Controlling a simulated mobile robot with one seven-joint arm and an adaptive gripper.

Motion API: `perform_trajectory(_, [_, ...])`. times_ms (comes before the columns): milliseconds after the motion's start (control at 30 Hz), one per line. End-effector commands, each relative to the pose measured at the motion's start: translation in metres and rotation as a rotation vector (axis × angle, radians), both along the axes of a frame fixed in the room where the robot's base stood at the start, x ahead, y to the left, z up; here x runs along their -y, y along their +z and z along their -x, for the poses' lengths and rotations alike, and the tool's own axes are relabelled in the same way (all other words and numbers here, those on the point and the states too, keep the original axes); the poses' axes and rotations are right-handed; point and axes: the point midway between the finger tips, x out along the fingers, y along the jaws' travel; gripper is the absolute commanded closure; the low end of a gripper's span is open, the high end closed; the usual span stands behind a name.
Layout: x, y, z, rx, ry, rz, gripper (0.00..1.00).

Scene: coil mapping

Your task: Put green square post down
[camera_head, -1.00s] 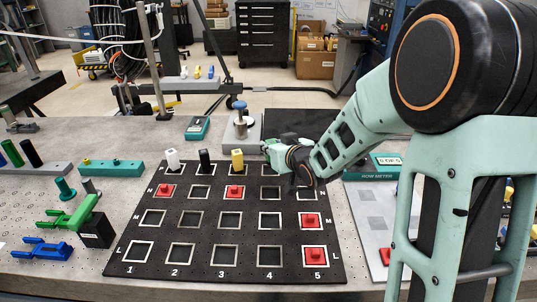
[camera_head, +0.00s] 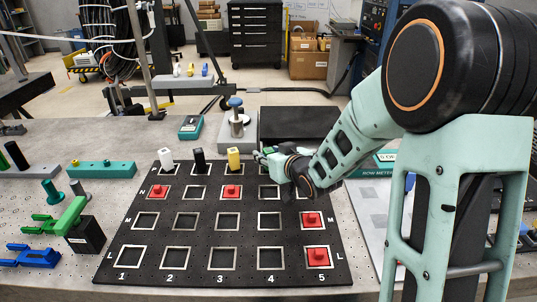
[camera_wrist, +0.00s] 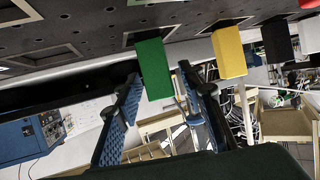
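The green square post (camera_wrist: 153,68) stands on the black board in the wrist view, which shows the scene upside down. Its base meets a light square outline, beside the yellow post (camera_wrist: 229,52). My gripper (camera_wrist: 160,82) is open, with one blue-grey finger on each side of the green post. A gap shows between the post and the right finger; I cannot tell whether the left finger touches it.
A black post (camera_head: 199,160) and a white post (camera_head: 166,160) stand left of the yellow one. Several red pieces sit in board squares, including one at column 5, row L (camera_head: 318,256). A dark box (camera_head: 300,123) lies behind my gripper. Many squares are empty.

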Motion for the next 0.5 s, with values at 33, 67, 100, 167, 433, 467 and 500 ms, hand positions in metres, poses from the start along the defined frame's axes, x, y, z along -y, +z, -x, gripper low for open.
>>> perform_trajectory(33, [0.0, 0.0, 0.0, 0.0, 0.0, 0.0, 0.63])
perform_trajectory(67, [0.0, 0.0, 0.0, 0.0, 0.0, 0.0, 0.63])
perform_trajectory(100, [0.0, 0.0, 0.0, 0.0, 0.0, 0.0, 0.63])
perform_trajectory(167, [0.0, 0.0, 0.0, 0.0, 0.0, 0.0, 0.63])
perform_trajectory(433, [0.005, 0.009, 0.009, 0.001, 0.0, 0.002, 0.63])
perform_trajectory(467, [0.006, 0.012, 0.013, 0.001, 0.0, 0.002, 0.63])
perform_trajectory(500, [0.009, 0.015, 0.02, 0.001, -0.001, 0.002, 0.63])
